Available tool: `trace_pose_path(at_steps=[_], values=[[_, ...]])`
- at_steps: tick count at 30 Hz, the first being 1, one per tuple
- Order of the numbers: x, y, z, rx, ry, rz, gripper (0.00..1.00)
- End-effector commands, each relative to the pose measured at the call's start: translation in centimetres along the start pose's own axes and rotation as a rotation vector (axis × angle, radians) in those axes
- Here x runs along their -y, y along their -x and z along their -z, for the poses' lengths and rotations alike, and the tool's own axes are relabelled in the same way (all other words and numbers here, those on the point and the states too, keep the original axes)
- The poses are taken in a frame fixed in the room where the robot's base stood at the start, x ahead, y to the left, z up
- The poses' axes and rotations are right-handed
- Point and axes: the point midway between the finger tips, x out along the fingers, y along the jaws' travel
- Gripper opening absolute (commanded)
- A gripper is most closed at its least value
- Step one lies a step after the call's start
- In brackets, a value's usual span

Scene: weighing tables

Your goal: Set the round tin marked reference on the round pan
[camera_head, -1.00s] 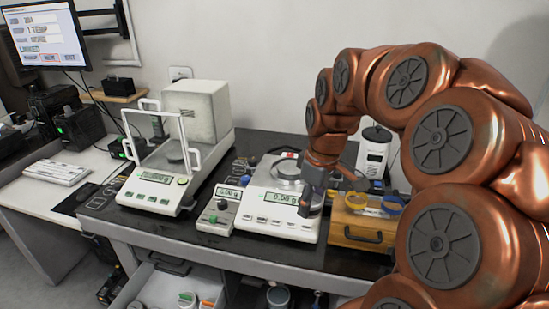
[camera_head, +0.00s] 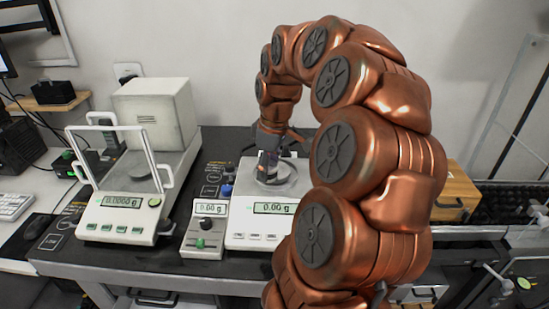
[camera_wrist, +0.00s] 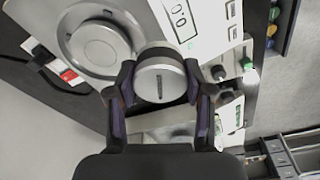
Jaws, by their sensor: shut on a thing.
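My gripper (camera_wrist: 160,92) is shut on a round silver tin (camera_wrist: 160,76), with a finger on each side. A small dark mark shows on its lid, too small to read. In the wrist view the round pan (camera_wrist: 72,42) of the balance lies to the upper left of the tin, and the tin overlaps its edge in the picture. In the head view my gripper (camera_head: 270,172) is over the balance's pan area (camera_head: 299,186). I cannot tell the gap between tin and pan. The balance display (camera_head: 272,208) reads 0.00 g.
A balance with an open glass shield (camera_head: 120,215) stands at left. A small unit with a green knob (camera_head: 205,228) sits between the two. A wooden box (camera_head: 458,190) is at right, partly behind my arm. A power strip (camera_wrist: 68,76) lies beside the pan.

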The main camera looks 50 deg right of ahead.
Motion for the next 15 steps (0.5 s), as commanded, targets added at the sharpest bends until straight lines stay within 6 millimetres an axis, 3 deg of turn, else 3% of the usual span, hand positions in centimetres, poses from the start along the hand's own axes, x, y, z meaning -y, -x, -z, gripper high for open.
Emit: trace_pose_path(at_steps=[15], values=[[-7.2, -0.8, 1.6, 0.0, -0.004, -0.002, 0.16]])
